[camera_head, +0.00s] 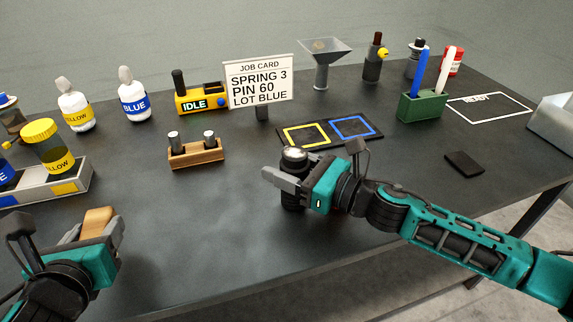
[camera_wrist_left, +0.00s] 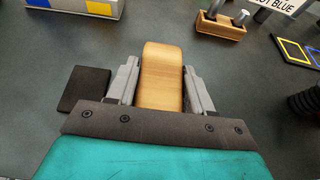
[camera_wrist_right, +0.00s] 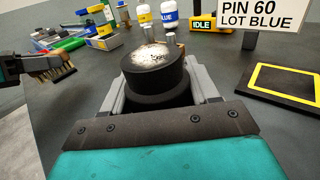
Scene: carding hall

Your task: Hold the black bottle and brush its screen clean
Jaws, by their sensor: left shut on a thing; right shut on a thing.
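The black bottle (camera_head: 292,198) is upright in my right gripper (camera_head: 284,182), which is shut around its side. Whether its base touches the table is unclear. Its pale round screen (camera_wrist_right: 153,66) faces up and carries dark specks and smudges in the right wrist view. My left gripper (camera_head: 94,232) is shut on the brush's wooden handle (camera_wrist_left: 162,78), at the near left of the table. The brush's tan bristles (camera_wrist_right: 52,76) show at the left of the right wrist view, pointing down, well apart from the bottle.
A wooden rack with two pins (camera_head: 196,152), a job card (camera_head: 259,82) and a blue-and-yellow framed mat (camera_head: 318,146) stand behind. A green pen holder (camera_head: 421,106) and black pad (camera_head: 463,164) are right; another dark pad (camera_wrist_left: 84,88) lies beside my left gripper. The table between grippers is clear.

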